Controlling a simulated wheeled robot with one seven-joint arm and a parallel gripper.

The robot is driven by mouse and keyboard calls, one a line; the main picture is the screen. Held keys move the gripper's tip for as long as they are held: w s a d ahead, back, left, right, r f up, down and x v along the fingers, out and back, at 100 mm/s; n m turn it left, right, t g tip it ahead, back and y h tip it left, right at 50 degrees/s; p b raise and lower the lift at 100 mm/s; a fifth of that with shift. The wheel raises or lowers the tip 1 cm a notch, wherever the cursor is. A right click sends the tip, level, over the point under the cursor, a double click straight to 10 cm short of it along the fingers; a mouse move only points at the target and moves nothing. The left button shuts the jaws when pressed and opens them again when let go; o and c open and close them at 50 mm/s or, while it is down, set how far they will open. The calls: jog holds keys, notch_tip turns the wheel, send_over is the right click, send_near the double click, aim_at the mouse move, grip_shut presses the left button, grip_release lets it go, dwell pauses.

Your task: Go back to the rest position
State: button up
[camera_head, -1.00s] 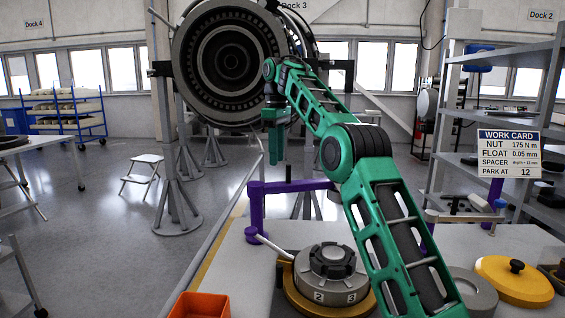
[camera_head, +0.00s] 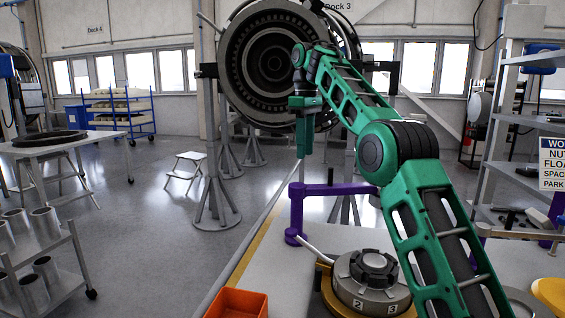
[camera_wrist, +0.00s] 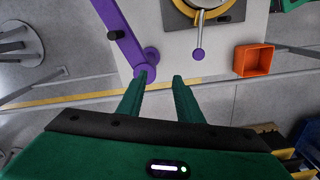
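My green arm reaches up over the bench in the head view, and my gripper (camera_head: 304,135) hangs down from its end, well above the bench level beside the purple bracket. In the wrist view my gripper (camera_wrist: 160,85) has its two green fingers apart with nothing between them. The purple bracket (camera_head: 340,188) stands at the bench's left edge; its round end (camera_wrist: 147,74) shows just ahead of the fingertips in the wrist view, apparently below them.
The bench (camera_head: 325,238) holds a round grey fixture (camera_head: 367,277) with a lever and an orange bin (camera_head: 237,303). A work card (camera_head: 552,165) stands at right. A turbofan (camera_head: 270,62) on stands is behind. A step stool (camera_head: 186,170) stands on open floor at left.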

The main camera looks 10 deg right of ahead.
jog(key=s+d+f+m, duration=0.3)
jog(key=s+d+m, duration=0.2)
jog(key=s+d, duration=0.5)
jog(key=s+d+f+m, duration=0.45)
jog(key=s+d, duration=0.25)
jog(key=s, duration=0.5)
jog(key=s+d+f+m, duration=0.1)
jog(key=s+f+m, duration=0.1)
jog(key=s+f, duration=0.4)
jog(key=s+d+f+m, duration=0.1)
jog(key=s+f, duration=0.5)
jog(key=s, duration=0.7)
jog(key=s+d+f+m, duration=0.1)
jog(key=s+f+m, duration=0.3)
jog(key=s, duration=0.6)
jog(key=shift+d+f, duration=0.2)
jog(key=shift+f, duration=0.4)
jog(key=shift+d+f, duration=0.2)
jog(key=shift+f, duration=0.4)
jog(key=shift+w+f, duration=0.25)
jog(key=shift+w, duration=0.45)
jog(key=shift+s, duration=0.1)
